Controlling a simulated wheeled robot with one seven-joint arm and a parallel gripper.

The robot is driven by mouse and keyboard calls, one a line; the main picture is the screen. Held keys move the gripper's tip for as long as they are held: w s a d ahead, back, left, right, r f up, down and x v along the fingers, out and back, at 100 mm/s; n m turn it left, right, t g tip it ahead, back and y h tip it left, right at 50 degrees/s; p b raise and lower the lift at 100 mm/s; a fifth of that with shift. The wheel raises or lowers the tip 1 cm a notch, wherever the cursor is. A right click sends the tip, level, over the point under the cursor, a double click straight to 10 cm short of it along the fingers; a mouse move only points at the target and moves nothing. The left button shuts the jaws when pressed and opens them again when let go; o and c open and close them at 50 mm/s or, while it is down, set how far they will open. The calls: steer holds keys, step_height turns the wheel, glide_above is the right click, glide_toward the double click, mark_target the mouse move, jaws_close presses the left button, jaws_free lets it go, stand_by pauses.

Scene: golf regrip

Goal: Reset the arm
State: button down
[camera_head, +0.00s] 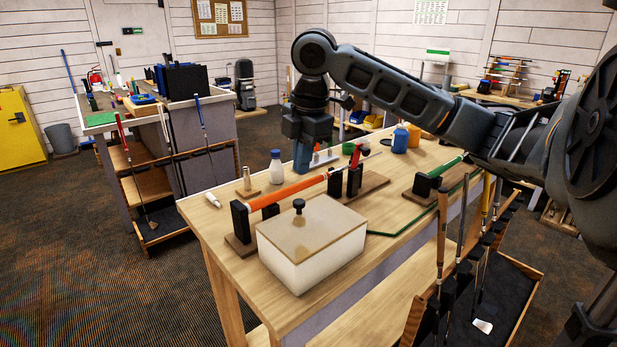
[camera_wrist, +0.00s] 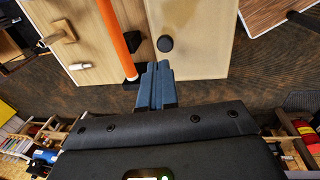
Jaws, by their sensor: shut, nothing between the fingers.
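My gripper (camera_head: 302,158) hangs pointing down over the workbench (camera_head: 205,225), behind the orange-gripped club in the head view. Its blue fingers are together with nothing between them, as the wrist view (camera_wrist: 155,82) also shows. My arm reaches in from the right and bends down at the elbow. The orange-gripped club (camera_head: 285,192) lies across black holders on a wooden base. It shows in the wrist view (camera_wrist: 118,35) just left of the fingers. A white box with a tan lid and black knob (camera_head: 312,228) stands in front of the club.
A white bottle with a blue cap (camera_head: 276,170) and a wooden peg stand (camera_head: 247,184) are left of my gripper. A white tube (camera_head: 213,200) lies near the bench's left edge. Upright clubs (camera_head: 442,235) line the bench's right side.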

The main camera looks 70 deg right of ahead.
step_height(320, 180, up, 7)
steer(key=shift+s+b, duration=0.3)
